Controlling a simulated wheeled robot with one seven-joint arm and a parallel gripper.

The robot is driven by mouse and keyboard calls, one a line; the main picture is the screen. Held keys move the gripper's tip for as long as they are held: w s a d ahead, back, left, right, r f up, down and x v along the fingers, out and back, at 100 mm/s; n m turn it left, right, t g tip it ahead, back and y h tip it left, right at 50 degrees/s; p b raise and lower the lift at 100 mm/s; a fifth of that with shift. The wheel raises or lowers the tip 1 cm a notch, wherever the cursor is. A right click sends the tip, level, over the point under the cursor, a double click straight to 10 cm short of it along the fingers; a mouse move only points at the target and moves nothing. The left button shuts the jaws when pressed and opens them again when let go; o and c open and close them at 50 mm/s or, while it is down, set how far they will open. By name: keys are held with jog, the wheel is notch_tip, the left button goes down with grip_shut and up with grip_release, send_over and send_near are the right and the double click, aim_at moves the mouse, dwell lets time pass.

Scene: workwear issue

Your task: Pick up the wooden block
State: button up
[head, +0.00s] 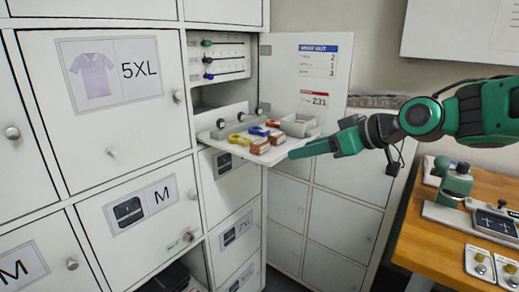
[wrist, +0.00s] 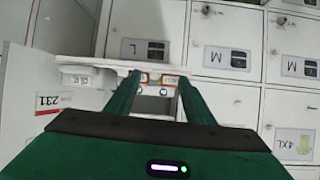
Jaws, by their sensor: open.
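Two small reddish-brown blocks, one nearer (head: 260,147) and one farther (head: 277,138), lie on a white pull-out shelf (head: 222,130) in the head view. I cannot tell for sure which is the wooden block. My gripper (head: 296,153) is green, open and empty, with its tips by the shelf's right front edge, close to the blocks. In the wrist view my gripper (wrist: 158,76) has its fingers apart. Small brownish pieces show beyond and between the tips, partly hidden by the fingers and too small to tell apart.
A yellow item (head: 240,139), a blue item (head: 258,131) and a grey open bin (head: 298,125) crowd the shelf. An open locker door (head: 312,75) stands behind. A wooden bench (head: 440,235) with devices is at right.

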aim_at(264, 143)
jog(key=shift+n+y, duration=0.6)
jog(key=shift+y, duration=0.1)
jog(key=w+a, duration=0.1)
jog(key=a, duration=0.1)
jog(key=w+a, duration=0.1)
jog(key=a, duration=0.2)
jog(key=w+a, duration=0.1)
jog(key=a, duration=0.1)
jog(key=shift+w+a+r, duration=0.15)
jog(key=shift+r, duration=0.2)
jog(key=shift+x, duration=2.75)
jog(key=shift+a, duration=0.1)
jog(key=c, duration=0.8)
